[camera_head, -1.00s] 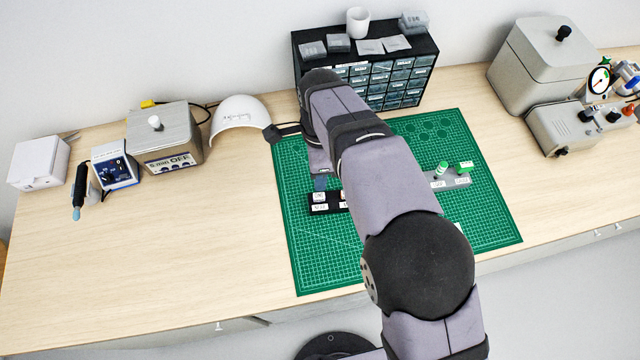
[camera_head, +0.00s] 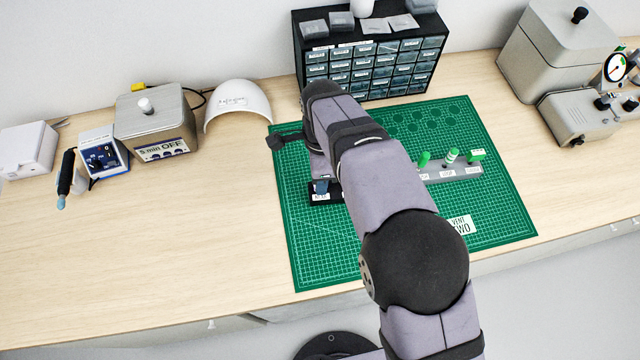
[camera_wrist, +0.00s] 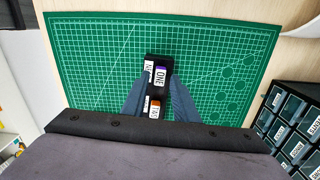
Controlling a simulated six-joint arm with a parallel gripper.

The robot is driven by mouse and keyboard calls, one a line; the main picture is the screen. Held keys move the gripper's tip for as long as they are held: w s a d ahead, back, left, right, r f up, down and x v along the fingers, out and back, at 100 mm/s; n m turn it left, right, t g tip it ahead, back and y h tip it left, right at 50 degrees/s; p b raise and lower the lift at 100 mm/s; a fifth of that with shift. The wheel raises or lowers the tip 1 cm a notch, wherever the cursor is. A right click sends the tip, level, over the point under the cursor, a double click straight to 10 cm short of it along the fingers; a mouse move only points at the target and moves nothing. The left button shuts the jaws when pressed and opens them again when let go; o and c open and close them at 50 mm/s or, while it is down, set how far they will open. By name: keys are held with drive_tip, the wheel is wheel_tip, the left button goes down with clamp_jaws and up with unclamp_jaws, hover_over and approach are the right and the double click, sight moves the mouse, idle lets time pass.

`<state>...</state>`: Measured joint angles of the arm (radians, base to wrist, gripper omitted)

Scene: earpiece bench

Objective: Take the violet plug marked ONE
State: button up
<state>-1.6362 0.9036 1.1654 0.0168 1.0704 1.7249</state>
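A black holder (camera_wrist: 149,63) lies on the green cutting mat. In the wrist view a white ONE label with a violet edge (camera_wrist: 160,78) shows on it, so I take this as the violet plug. Another labelled piece with an orange edge (camera_wrist: 154,103) sits nearer the wrist. My gripper (camera_wrist: 158,90) is open, its two blue-grey fingers apart on either side of the holder; contact cannot be told. In the head view my fingertips (camera_head: 320,186) are at the left end of the black holder (camera_head: 312,197), and my arm hides the rest of it.
A grey holder (camera_head: 433,177) with several green plugs stands right of my arm. A white VENT TWO card (camera_head: 461,225) lies on the green mat (camera_head: 330,255). A drawer cabinet (camera_head: 370,70) stands behind. The mat's front left is clear.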

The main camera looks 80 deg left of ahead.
drive_tip(key=shift+f, duration=0.7)
clamp_jaws()
drive_tip(key=shift+r+p, duration=1.25)
drive_tip(key=shift+r, duration=0.35)
drive_tip(key=shift+r+p, duration=1.8)
drive_tip(key=shift+r, duration=0.65)
